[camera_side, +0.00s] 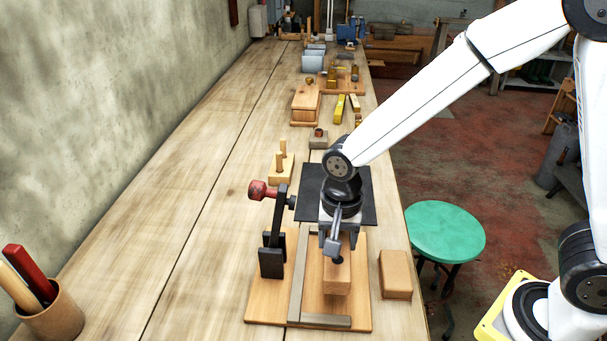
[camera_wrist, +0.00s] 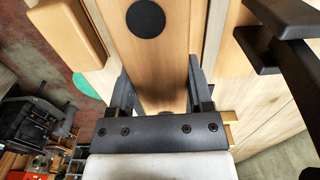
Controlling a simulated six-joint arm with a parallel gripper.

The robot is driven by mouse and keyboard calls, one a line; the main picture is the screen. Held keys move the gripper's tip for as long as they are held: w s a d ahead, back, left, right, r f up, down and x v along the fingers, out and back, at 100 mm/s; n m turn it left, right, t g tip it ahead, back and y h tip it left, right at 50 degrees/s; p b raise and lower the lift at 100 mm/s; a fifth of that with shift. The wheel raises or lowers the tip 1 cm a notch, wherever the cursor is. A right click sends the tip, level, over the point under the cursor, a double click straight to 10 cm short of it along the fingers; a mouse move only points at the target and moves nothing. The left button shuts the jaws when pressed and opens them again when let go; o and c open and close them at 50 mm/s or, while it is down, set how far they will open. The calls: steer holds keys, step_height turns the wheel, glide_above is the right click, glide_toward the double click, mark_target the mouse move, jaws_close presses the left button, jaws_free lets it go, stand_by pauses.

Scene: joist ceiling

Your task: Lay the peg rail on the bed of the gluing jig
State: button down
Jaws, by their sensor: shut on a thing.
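My gripper (camera_side: 337,243) is shut on a plain wooden piece (camera_side: 337,282), which I take to be the peg rail. In the wrist view the peg rail (camera_wrist: 160,62) runs between the two fingers (camera_wrist: 161,88) and has a black disc on its face; no pegs show on it. The rail is over the bed of the gluing jig (camera_side: 362,300), to the right of its grey strip. I cannot tell whether it touches the bed. The jig's black clamp (camera_side: 271,260) stands at the left, its arm raised, with a red knob (camera_side: 258,190).
A loose wooden block (camera_side: 395,274) lies right of the jig. A black mat (camera_side: 367,196) and a small two-peg wooden stand (camera_side: 281,170) are behind. A pen cup (camera_side: 54,314) stands at front left.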

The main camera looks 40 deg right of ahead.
steer(key=shift+f, duration=1.8)
steer(key=shift+f, duration=0.25)
steer(key=shift+f, duration=0.7)
steer(key=shift+f, duration=0.35)
jaws_free()
steer(key=shift+r, duration=0.15)
steer(key=shift+r, duration=3.75)
steer(key=shift+d, duration=0.15)
